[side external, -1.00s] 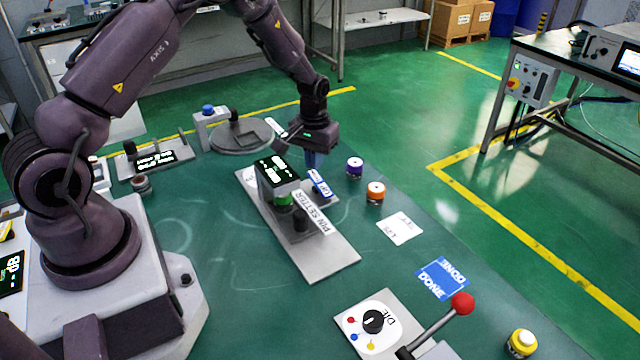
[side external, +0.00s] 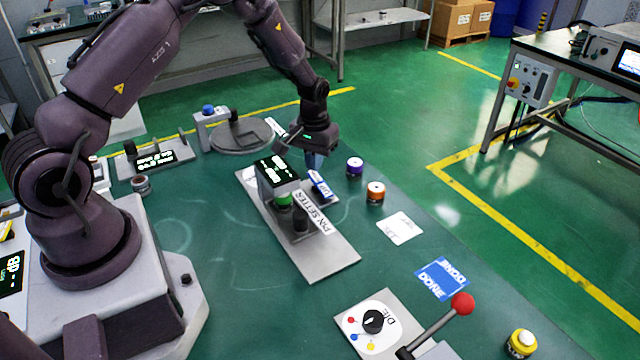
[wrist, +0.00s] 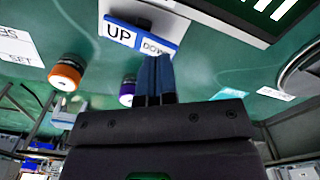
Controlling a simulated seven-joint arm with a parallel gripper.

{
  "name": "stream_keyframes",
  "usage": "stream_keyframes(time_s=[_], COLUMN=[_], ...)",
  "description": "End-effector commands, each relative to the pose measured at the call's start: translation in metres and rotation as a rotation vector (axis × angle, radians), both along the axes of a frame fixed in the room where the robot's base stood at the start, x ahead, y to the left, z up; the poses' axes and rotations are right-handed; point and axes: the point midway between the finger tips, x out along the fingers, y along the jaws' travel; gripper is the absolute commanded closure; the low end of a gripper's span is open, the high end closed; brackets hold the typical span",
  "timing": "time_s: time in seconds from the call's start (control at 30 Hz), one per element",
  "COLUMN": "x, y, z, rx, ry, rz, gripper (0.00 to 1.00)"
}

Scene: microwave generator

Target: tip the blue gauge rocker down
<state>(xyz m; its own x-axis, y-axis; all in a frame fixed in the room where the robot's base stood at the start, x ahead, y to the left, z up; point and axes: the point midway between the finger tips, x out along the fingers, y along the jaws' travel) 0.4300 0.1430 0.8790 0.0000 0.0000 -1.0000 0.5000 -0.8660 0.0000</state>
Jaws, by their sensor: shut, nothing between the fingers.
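The blue gauge rocker (side external: 319,184) sits on the pin setter, beside its black display. In the wrist view the fingertips (wrist: 157,57) overlap the edge of the DOWN end. I cannot tell whether they touch it.
A round grey plate (side external: 240,136) lies behind. A red-knobbed lever (side external: 462,303) stands in front.

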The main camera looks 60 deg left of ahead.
Motion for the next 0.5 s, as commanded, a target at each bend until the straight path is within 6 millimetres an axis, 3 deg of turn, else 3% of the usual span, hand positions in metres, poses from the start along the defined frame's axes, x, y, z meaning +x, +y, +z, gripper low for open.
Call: stream_keyframes(time_s=[0.5], x=[0.0001], y=[0.0], z=[-0.0081], rx=[0.0], ry=[0.0], rz=[0.0], gripper=[1.0])
